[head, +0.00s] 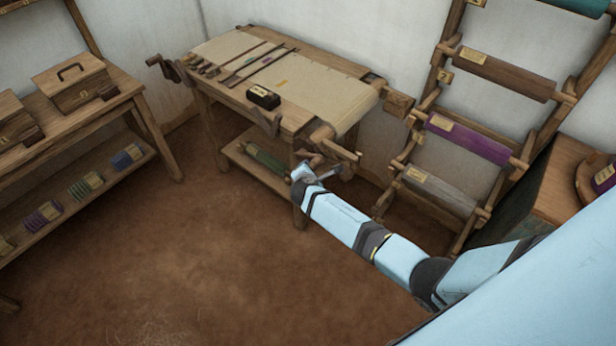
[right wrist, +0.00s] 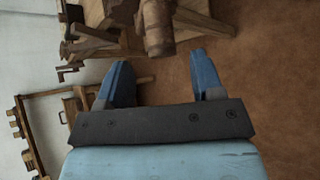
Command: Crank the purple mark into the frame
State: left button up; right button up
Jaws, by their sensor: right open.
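The loom table (head: 300,128) stands at the back centre with pale cloth (head: 318,90) stretched over it. A small yellow mark (head: 281,83) shows on the cloth. A tiny purplish spot (head: 268,60) lies near the dark rods across the cloth; it is too small to be sure it is the purple mark. Which part is the frame, I cannot tell. A wooden crank (head: 342,152) is at the loom's near right end. My right gripper (head: 305,168) is beside it, open. In the right wrist view a round wooden part (right wrist: 157,28) lies beyond the open fingers (right wrist: 163,80), apart from them.
A dark labelled block (head: 263,97) sits on the loom's near edge. A rack of rollers, including a purple roller (head: 466,139), stands at the right. A side table with a lidded wooden box (head: 73,82) is at the left. The brown floor (head: 185,250) in front is clear.

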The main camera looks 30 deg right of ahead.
jog(key=v, duration=0.6)
jog(key=shift+f, duration=0.1)
jog(key=s+a+f+m+y, duration=0.2)
jog(key=s+a+m, duration=0.1)
jog(key=s, duration=0.3)
jog(key=s+a+f+m+y, duration=0.2)
jog(key=s+y, duration=0.1)
jog(key=s, duration=0.4)
jog(key=s+a+r+m+y, duration=0.2)
jog(key=s+m, duration=0.3)
jog(key=s, duration=0.3)
jog(key=s+a+r+m+t+y, duration=0.1)
jog(key=s+a+r+m+y, duration=0.1)
jog(key=s+r+m, duration=0.2)
jog(key=s+m, duration=0.2)
jog(key=s, duration=0.2)
jog(key=shift+a+r+t, duration=0.3)
jog(key=shift+r, duration=0.1)
